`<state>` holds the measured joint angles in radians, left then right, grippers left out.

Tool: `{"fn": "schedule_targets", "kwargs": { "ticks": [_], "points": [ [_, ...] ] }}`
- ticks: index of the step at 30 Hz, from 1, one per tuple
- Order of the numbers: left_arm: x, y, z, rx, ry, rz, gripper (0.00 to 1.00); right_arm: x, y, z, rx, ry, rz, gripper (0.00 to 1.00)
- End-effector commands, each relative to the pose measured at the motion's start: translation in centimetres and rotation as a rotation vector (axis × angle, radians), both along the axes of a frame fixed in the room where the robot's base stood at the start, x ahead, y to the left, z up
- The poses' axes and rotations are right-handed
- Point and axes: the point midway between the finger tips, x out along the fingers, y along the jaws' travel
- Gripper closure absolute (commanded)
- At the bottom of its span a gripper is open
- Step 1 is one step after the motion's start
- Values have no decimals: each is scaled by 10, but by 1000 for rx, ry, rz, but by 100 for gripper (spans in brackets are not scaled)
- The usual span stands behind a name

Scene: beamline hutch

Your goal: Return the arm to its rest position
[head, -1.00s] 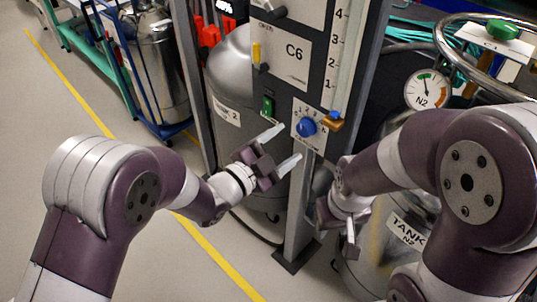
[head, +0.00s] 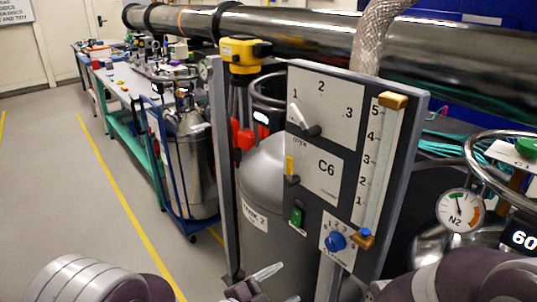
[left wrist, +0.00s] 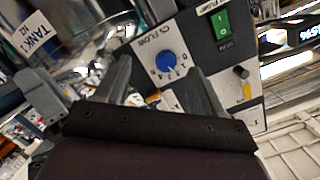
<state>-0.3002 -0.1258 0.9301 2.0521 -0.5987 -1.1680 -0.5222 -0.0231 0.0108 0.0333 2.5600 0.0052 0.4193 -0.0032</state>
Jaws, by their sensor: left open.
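My left gripper (head: 278,284) shows at the bottom edge of the head view, below the C6 panel (head: 318,206). Its pale fingers are apart, with nothing seen between them. In the left wrist view the open fingers (left wrist: 163,88) point toward the panel's blue knob (left wrist: 167,62), with a gap visible around it. The knob also shows in the head view (head: 335,241), above and right of the gripper. Part of my left arm (head: 95,283) is at the lower left. My right arm (head: 465,278) fills the lower right corner; its gripper is out of the picture.
The panel has a green switch (head: 297,215), a yellow-tipped lever (head: 290,169) and a level scale (head: 378,160). A grey tank (head: 263,190) stands behind its post. An N2 gauge (head: 458,210) is at right. Floor (head: 60,200) at left is clear.

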Motion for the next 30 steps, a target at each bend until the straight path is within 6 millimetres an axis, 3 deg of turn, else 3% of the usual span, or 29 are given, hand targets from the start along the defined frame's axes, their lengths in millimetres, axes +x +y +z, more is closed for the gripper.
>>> {"fn": "schedule_targets", "kwargs": {
  "ticks": [1, 3, 6, 9, 11, 13, 15, 17, 18, 21, 27, 30],
  "points": [
    [1, 14, -26, 59, 139, 72, 31, 0, 0, 0, 0, 0, 0, 57],
    [0, 47, -58, 148, 382, 241, 31, 0, 0, 0, 0, 0, 0, 57],
    [-18, 106, -87, 223, 721, 532, 31, 0, 0, 0, 0, 0, 0, 57],
    [-54, 153, -95, 243, 1008, 792, 31, 0, 0, 0, 0, 0, 0, 57],
    [-81, 174, -93, 234, 1168, 935, 31, 0, 0, 0, 0, 0, 0, 57],
    [-111, 192, -84, 200, 1345, 1089, 31, 0, 0, 0, 0, 0, 0, 57],
    [-127, 202, -71, 133, 1449, 1188, 31, 0, 0, 0, 0, 0, 0, 57],
    [-115, 219, -58, 41, 1431, 1247, 31, 0, 0, 3, 0, 0, 0, 57],
    [-116, 215, -19, 60, 1430, 1232, 31, -1, 0, 42, 0, 3, 0, 57],
    [-116, 214, 20, 65, 1429, 1227, 31, 1, 0, 82, 0, -2, 0, 57],
    [-116, 214, 76, 67, 1427, 1224, 31, 0, 0, 138, 0, 0, 0, 57],
    [-115, 214, 87, 68, 1425, 1224, 31, 0, 0, 149, 0, 0, 0, 57]
  ]
}}
